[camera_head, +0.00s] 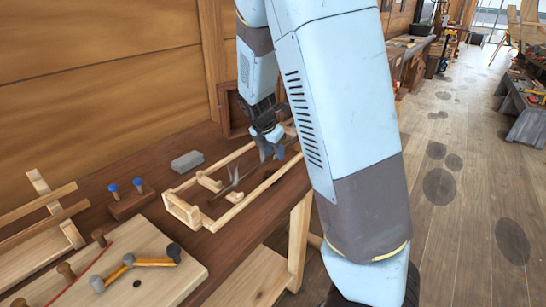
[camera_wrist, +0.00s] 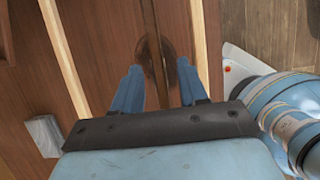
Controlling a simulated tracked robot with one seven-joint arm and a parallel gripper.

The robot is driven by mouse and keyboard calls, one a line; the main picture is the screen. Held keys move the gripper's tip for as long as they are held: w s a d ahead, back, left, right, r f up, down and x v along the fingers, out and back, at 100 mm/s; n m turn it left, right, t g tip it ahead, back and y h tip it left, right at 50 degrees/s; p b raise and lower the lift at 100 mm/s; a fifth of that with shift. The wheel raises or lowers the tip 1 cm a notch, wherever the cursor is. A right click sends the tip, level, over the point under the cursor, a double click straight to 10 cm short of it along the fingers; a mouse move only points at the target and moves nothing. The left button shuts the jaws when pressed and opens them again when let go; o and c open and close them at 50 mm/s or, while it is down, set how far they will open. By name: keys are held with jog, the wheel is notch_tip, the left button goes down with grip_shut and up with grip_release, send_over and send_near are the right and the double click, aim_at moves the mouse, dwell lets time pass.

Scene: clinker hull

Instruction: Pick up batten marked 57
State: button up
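My gripper (camera_head: 271,152) is over the far end of a long, pale wooden frame (camera_head: 183,212) on the brown workbench. In the wrist view my gripper (camera_wrist: 159,67) has its two blue fingers apart, with a gap between the tips. A thin dark strip (camera_wrist: 148,18) runs lengthwise between the frame's pale rails and passes between the fingertips. A round dark patch shows around it there. I cannot tell whether this strip is a batten or whether anything touches the fingers. No marking 57 is legible in either view.
A grey block (camera_head: 187,161) lies beside the frame. A small block with two blue-topped pegs (camera_head: 113,188), a pegged board (camera_head: 160,248) and a wooden rack (camera_head: 40,215) stand nearer left. The plank wall (camera_head: 100,80) is behind the bench. The floor (camera_head: 470,190) right is open.

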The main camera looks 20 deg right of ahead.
grip_shut()
dwell(0.5)
